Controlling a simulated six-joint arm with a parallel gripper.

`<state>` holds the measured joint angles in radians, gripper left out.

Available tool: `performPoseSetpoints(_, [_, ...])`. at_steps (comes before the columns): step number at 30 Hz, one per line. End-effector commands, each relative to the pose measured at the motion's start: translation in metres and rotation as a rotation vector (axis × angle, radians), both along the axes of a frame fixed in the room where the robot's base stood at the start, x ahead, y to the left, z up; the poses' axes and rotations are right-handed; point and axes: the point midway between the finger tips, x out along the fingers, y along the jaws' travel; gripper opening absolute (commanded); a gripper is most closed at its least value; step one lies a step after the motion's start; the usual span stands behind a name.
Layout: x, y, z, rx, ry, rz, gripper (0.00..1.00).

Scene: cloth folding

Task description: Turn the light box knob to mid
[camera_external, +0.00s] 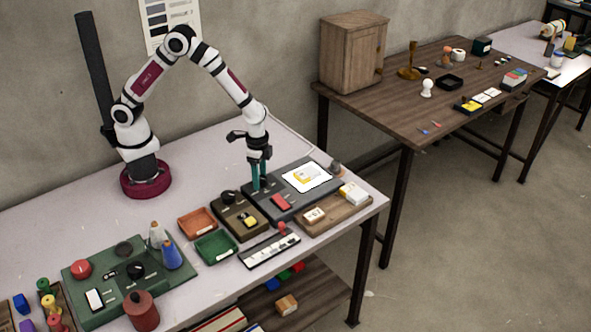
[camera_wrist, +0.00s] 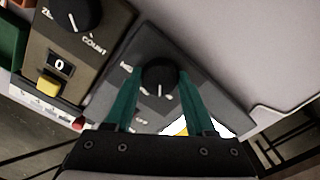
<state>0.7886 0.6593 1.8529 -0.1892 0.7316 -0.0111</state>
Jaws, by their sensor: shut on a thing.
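The light box (camera_external: 262,206) is a dark grey slab with a bright white panel (camera_external: 318,181), and a yellow and white item lies on the panel. Its black round knob (camera_wrist: 160,72) shows in the wrist view between my two teal fingers. A white pointer line on the knob points toward the bottom of that view. The printed labels around it are partly hidden and too blurred to read. My gripper (camera_external: 258,187) points down over the box's back left part and is shut on the knob. The fingers hide the knob in the external view.
A brown counter box (camera_wrist: 59,66) with a black knob stands close on the left. A red block (camera_external: 281,202) is on the light box's front. Orange (camera_external: 197,223) and green (camera_external: 216,248) trays lie further left. A wooden tray (camera_external: 324,222) stands in front.

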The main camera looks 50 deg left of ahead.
Motion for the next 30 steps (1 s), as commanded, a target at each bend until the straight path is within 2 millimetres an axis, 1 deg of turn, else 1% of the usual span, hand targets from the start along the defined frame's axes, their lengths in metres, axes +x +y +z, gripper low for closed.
performPoseSetpoints(6, [0.0003,-0.0004,0.0005,-0.001,-0.001,-0.201,0.00])
performPoseSetpoints(15, [0.0004,-0.0004,0.0005,-0.002,-0.001,-0.447,0.00])
performPoseSetpoints(21, [0.0006,-0.0005,0.0005,-0.002,-0.001,-0.564,0.00])
performPoseSetpoints(30, [0.0006,-0.0005,0.0006,-0.002,-0.001,-0.654,0.00])
